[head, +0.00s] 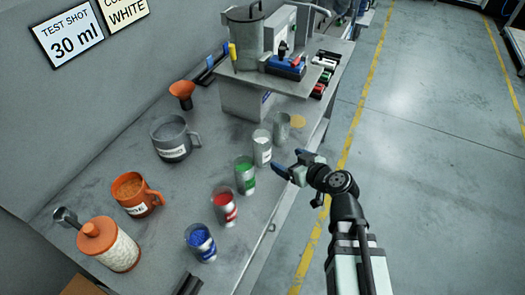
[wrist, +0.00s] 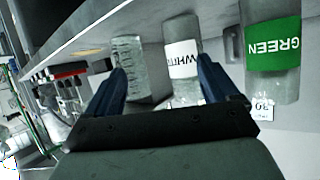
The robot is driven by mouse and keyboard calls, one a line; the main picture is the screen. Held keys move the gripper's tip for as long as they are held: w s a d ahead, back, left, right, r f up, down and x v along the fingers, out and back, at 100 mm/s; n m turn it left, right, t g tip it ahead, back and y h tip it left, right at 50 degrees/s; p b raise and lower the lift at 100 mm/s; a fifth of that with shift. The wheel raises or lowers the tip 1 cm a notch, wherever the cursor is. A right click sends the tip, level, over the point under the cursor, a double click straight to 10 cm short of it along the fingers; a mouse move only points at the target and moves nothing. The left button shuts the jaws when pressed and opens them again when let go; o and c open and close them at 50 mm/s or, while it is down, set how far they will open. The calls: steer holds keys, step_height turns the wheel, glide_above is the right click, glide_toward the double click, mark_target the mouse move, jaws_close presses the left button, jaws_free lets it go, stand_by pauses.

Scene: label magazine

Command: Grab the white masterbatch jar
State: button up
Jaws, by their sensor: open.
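The white masterbatch jar (head: 262,148) stands upright on the bench near its front edge, between the green jar (head: 244,175) and a clear, unlabelled-looking container (head: 282,127). In the wrist view the white jar (wrist: 183,72) carries a white label reading WHITE. It appears ahead of the space between my fingers. My gripper (head: 288,168) is open and empty, just to the right of the white jar at the bench edge. In the wrist view my gripper's blue fingers (wrist: 172,85) are spread, with the clear container (wrist: 130,70) beyond the left finger and the green jar (wrist: 272,45) beyond the right.
A red jar (head: 224,206) and a blue jar (head: 201,242) continue the row toward the front. A grey jug (head: 172,138), an orange jug (head: 134,194) and an orange-lidded jar (head: 108,245) stand behind. A raised shelf (head: 305,80) holds equipment beyond the row. The floor at right is clear.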

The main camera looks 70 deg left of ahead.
mark_target(266, 152)
steer(key=shift+n+g, duration=0.3)
steer(key=shift+n, duration=0.2)
steer(key=s, duration=0.1)
steer(key=s+a+r, duration=0.1)
steer(key=s, duration=0.2)
steer(key=shift+a+r, duration=0.3)
steer(key=shift+x, duration=3.7)
steer(key=shift+r+y, duration=0.15)
steer(key=shift+y, duration=0.15)
steer(key=c, duration=1.2)
